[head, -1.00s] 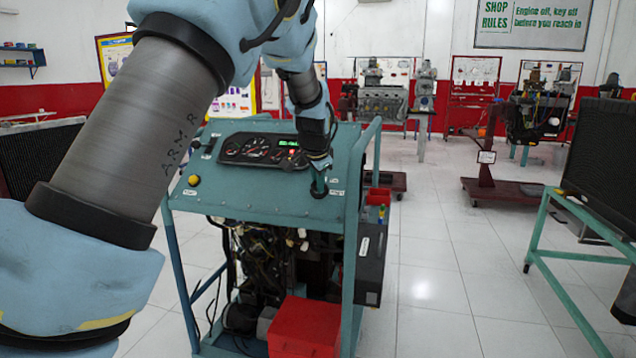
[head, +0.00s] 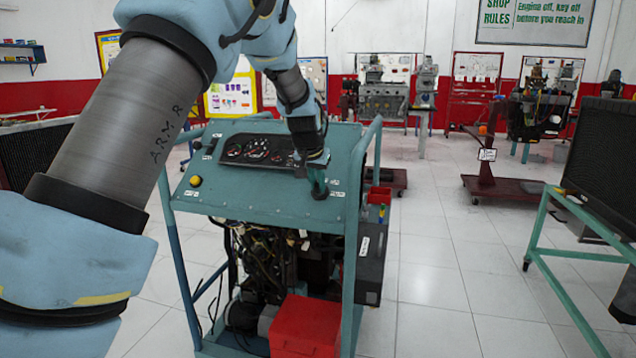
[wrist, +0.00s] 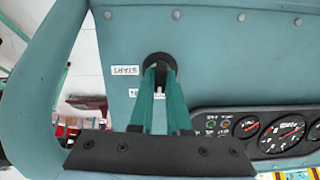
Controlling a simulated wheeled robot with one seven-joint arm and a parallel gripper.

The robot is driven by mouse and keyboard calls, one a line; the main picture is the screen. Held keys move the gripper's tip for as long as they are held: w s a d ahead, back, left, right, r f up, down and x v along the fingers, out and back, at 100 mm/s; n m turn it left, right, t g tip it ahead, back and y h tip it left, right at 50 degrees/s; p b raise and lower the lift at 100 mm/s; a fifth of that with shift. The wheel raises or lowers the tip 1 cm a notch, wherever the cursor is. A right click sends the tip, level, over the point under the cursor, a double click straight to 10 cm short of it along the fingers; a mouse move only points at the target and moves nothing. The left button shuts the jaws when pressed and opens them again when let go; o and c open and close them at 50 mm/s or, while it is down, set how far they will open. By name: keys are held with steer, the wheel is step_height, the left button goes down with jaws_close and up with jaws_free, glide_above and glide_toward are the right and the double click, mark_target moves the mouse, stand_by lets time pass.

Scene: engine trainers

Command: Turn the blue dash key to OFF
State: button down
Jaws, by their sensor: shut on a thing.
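My gripper (head: 317,180) reaches down to the right part of the sloped teal dash panel (head: 240,196). Its two green fingers (wrist: 160,92) are shut on the dash key at a round black key switch (wrist: 159,59). The key is mostly hidden between the fingers, and its blue colour does not show. In the wrist view, a small START label (wrist: 124,71) appears upside down beside the switch. Another label is partly covered by a finger, so the key's exact position cannot be read.
The gauge cluster (head: 255,150) lies left of the switch in the head view. A yellow button (head: 195,181) is on the panel's left side. Teal tube rails (head: 368,150) flank the panel. A red box (head: 305,325) sits below. Open tiled floor lies to the right.

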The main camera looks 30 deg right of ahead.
steer(key=shift+n, duration=0.6)
steer(key=c, duration=0.9)
jaws_free()
steer(key=b+v, duration=0.1)
steer(key=v, duration=0.9)
steer(key=shift+a+r, duration=0.25)
steer(key=shift+r, duration=0.1)
